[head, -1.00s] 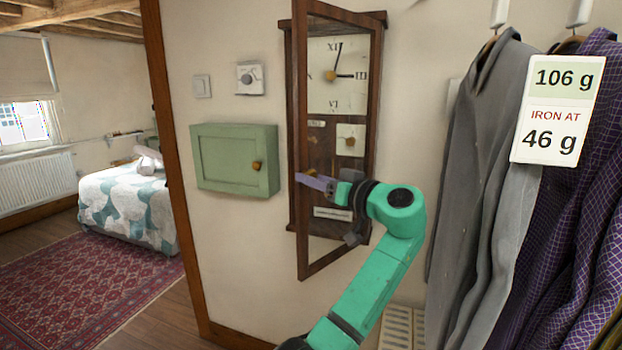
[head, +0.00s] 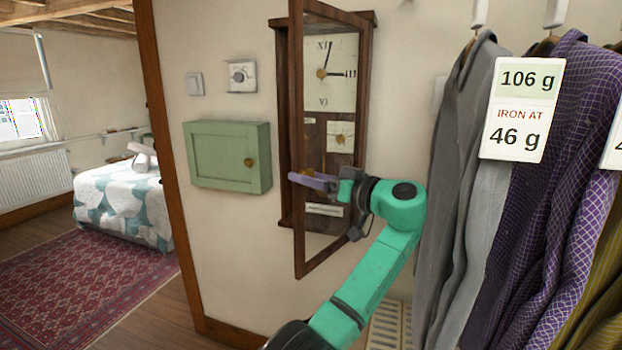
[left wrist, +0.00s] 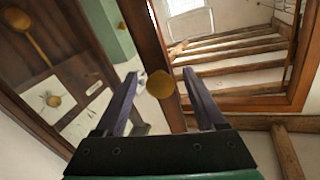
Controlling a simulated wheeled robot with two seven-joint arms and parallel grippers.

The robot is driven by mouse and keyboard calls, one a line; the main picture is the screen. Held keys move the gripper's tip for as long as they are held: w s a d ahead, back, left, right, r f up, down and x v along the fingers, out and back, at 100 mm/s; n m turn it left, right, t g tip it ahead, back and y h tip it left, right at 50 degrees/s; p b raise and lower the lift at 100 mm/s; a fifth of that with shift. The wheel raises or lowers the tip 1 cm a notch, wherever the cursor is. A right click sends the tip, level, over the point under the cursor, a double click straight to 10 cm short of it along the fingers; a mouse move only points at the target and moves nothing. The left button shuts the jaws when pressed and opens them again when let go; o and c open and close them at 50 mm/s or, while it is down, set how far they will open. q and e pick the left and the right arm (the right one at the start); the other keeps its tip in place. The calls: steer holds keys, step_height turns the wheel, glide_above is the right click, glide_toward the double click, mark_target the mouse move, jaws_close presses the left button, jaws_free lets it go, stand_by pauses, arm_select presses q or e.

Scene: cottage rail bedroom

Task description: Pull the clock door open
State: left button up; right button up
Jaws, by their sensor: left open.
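The wooden wall clock (head: 368,90) hangs in the middle of the head view, with a white dial (head: 345,90). Its glazed door (head: 298,120) stands partly open, its left edge swung out from the case. In the left wrist view the round brass knob (left wrist: 160,84) sits on the door's wooden stile (left wrist: 147,40). My left gripper (head: 308,180) is at the lower half of that stile. Its two purple fingers (left wrist: 160,95) are open, one on each side of the knob. I cannot tell whether they touch it. My right gripper is not in view.
A green wall cabinet (head: 228,155) is left of the clock, below a thermostat (head: 241,76) and a switch (head: 195,83). Hanging clothes (head: 465,170) fill the right side, close to my arm. A wooden post (head: 165,150) borders the bedroom at left.

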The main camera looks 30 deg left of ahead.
mark_target(300, 81)
arm_select(q)
steer(key=shift+r, duration=0.15)
steer(key=shift+r, duration=0.4)
step_height(300, 81, up, 10)
steer(key=shift+r+b, duration=0.25)
steer(key=shift+b, duration=0.05)
step_height(300, 81, up, 9)
steer(key=p, duration=0.4)
steer(key=shift+f+p, duration=0.2)
steer(key=shift+p, duration=0.2)
steer(key=shift+f, duration=0.1)
